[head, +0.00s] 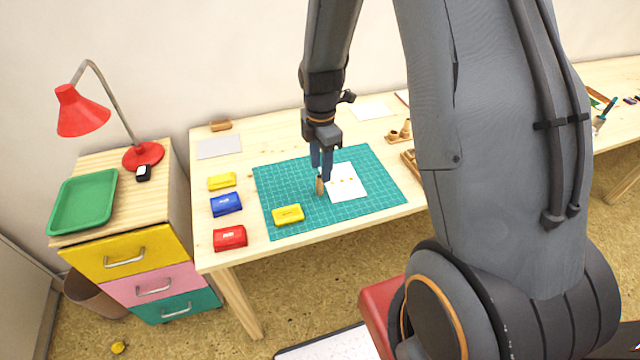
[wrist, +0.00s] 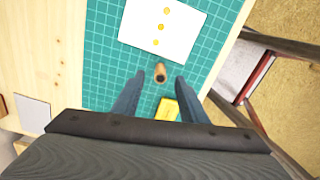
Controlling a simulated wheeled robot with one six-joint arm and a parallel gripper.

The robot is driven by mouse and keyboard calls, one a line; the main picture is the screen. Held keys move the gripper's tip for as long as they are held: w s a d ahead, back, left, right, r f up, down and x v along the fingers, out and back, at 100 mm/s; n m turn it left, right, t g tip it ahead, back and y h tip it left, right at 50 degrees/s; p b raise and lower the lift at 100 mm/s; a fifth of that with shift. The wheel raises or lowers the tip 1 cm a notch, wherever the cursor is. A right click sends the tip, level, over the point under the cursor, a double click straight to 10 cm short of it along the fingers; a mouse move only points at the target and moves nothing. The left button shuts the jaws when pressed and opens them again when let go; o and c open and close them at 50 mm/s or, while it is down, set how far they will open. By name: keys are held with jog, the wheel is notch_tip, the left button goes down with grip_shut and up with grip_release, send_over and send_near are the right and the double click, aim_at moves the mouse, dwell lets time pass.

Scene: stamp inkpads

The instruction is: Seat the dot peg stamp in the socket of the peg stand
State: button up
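The dot peg stamp (head: 319,187) is a small wooden peg standing on the green cutting mat, at the left edge of a white sheet with yellow dots. In the wrist view the stamp (wrist: 160,73) shows its round end, centred between my fingers and slightly beyond their tips. My gripper (head: 321,165) points down just over the stamp. Its fingertips (wrist: 158,84) are wide apart, with clear gaps on both sides of the stamp. A small wooden stand with upright pieces (head: 399,133), probably the peg stand, is on the table behind the mat; its socket cannot be made out.
A yellow inkpad (head: 288,214) lies on the mat (head: 270,184) near the stamp. Yellow, blue (head: 226,204) and red (head: 230,238) pads line the table's left side. A wooden tray (head: 409,160) is partly hidden behind my arm. The dotted sheet (head: 347,189) lies flat.

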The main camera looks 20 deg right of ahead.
aim_at(320, 176)
jog(key=shift+s+a+f+p, duration=0.1)
jog(key=shift+f+p, duration=1.1)
jog(key=shift+f, duration=2)
grip_shut()
